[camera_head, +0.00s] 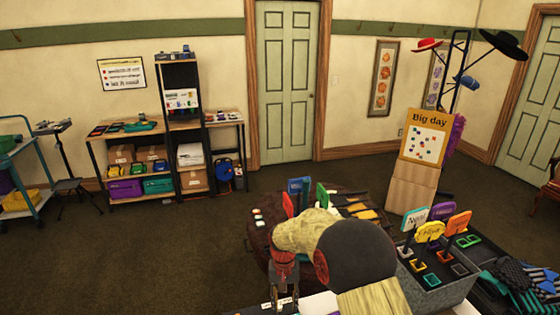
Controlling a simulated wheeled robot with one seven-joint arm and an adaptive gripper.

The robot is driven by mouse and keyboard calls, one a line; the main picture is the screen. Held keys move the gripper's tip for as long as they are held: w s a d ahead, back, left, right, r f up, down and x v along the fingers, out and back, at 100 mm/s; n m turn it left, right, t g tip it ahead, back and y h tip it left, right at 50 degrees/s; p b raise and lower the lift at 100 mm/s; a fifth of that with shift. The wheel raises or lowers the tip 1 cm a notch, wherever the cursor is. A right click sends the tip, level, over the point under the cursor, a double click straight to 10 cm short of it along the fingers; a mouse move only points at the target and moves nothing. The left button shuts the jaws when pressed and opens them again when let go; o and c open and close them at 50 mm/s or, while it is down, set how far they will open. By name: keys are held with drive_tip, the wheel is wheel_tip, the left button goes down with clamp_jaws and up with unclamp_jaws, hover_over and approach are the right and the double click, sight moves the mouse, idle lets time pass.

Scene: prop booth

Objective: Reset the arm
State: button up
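My arm reaches in from the bottom centre of the head view, with cream and dark grey links and a red wrist part. My gripper (283,299) hangs from the wrist and points down near the bottom edge. Its two dark fingers look apart, and I see nothing held between them. The fingertips are small and close to the white-topped surface (318,303) below; I cannot tell whether they touch it.
Behind my arm is a round dark table (262,238) with coloured props. At right, a grey bin (440,292) holds upright signs. A "Big day" board (424,140) and hat stand (455,75) stand behind. Shelves (150,130) line the left wall.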

drive_tip(key=s+d+r+t, duration=0.2)
drive_tip(key=s+d+r, duration=0.3)
drive_tip(key=s+r, duration=0.5)
drive_tip(key=s+d+r+t, duration=0.2)
drive_tip(key=s+d+r, duration=0.4)
drive_tip(key=s+r, duration=0.4)
drive_tip(key=s+d+r+t, duration=0.2)
drive_tip(key=s+d+r, duration=0.4)
drive_tip(key=s+r, duration=0.3)
drive_tip(key=shift+s+d+r+t, duration=0.2)
drive_tip(key=shift+s+r+t, duration=0.2)
drive_tip(key=shift+s, duration=0.85)
